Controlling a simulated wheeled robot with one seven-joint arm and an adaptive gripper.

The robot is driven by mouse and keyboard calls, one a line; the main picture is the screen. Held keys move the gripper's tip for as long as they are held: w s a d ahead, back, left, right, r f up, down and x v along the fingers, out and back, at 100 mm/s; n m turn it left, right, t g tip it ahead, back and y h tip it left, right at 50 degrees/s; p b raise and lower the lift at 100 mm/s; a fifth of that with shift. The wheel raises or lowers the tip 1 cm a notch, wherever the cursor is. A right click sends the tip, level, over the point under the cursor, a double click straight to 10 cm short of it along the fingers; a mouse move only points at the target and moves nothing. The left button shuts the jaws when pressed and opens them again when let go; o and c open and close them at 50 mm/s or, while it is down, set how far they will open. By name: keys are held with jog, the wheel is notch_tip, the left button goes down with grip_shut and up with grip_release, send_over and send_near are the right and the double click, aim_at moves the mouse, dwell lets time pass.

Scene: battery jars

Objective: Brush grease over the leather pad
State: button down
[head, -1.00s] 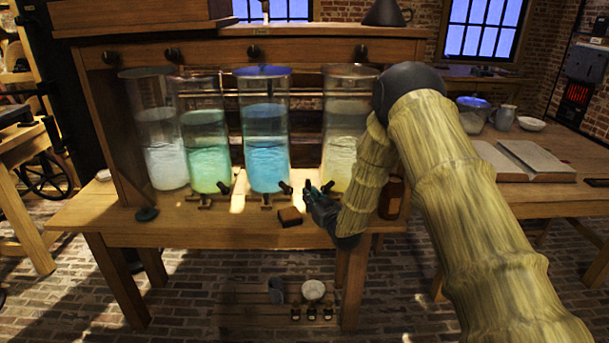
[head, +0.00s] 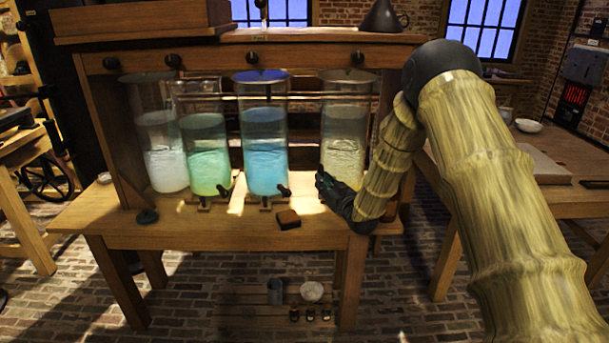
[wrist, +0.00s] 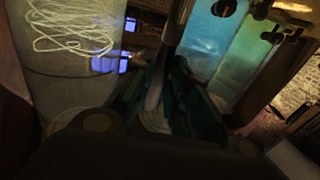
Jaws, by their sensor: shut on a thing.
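My gripper (head: 324,182) is in front of the rightmost jar, above the right part of the table, with its fingers pointing up and left. In the wrist view my gripper (wrist: 168,85) is shut on a slim, pale, rod-like thing (wrist: 178,28); its far end is not clear, and I cannot tell if it is a brush. A small brown block (head: 288,219), perhaps the leather pad, lies on the table below and left of the gripper, apart from it. A dark green round thing (head: 147,216) lies at the table's left front. I cannot make out any grease.
Tall glass jars with white, green (head: 207,160), blue (head: 266,155) and pale yellow (head: 344,140) contents stand along the table's back, with dark taps in front. The wooden table (head: 235,232) has clear room at its front. A bottle is mostly hidden behind my arm.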

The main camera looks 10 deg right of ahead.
aim_at(322, 172)
jog(key=shift+r+p, duration=0.6)
jog(key=shift+r, duration=0.9)
